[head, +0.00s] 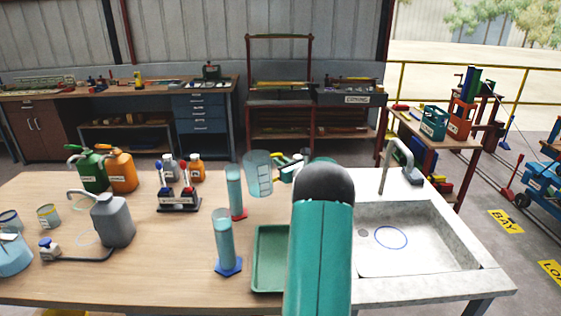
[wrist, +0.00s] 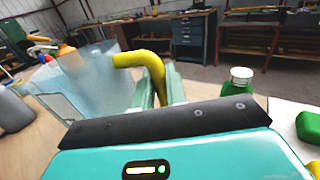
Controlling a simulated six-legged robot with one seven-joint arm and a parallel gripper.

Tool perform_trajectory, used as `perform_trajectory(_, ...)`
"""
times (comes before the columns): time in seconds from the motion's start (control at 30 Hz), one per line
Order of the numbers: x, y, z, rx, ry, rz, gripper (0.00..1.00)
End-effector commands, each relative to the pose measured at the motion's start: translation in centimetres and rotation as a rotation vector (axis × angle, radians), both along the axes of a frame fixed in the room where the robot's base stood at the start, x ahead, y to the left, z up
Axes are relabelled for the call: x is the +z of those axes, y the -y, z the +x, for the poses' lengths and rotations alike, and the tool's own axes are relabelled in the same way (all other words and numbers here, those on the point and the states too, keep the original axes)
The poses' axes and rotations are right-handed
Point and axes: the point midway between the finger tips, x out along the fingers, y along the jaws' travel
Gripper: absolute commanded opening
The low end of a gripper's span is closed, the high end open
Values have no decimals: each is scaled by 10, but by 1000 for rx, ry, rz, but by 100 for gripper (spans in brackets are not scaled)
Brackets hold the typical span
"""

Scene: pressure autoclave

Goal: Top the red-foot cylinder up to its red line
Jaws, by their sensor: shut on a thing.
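The red-foot cylinder (head: 235,187) stands upright on the table, with bluish liquid inside and a red foot. Its red line is too small to make out. My gripper (wrist: 163,85) is shut on a clear jug (head: 257,173), apparently by its yellow curved handle (wrist: 152,70). The jug is held up just right of the red-foot cylinder's top, and looks nearly upright. It also shows large at the left of the wrist view (wrist: 85,85); its contents are unclear. My arm hides most of the gripper in the head view. The blue-foot cylinder (head: 223,240) stands nearer the front.
A green tray (head: 270,258) lies front of centre. The sink (head: 420,245) with its tap (head: 398,160) is at right. A grey can (head: 111,220), bottle rack (head: 178,202) and green and orange jugs (head: 122,170) stand left. A green bottle (wrist: 237,95) is right of the gripper.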

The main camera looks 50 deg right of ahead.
Motion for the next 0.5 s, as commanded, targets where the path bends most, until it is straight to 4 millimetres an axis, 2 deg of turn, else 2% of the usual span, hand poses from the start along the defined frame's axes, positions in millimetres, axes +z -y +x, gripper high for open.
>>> perform_trajectory(0.27,4,0,0,0,1,-3,0)
perform_trajectory(0.5,24,0,0,1,1,-3,0)
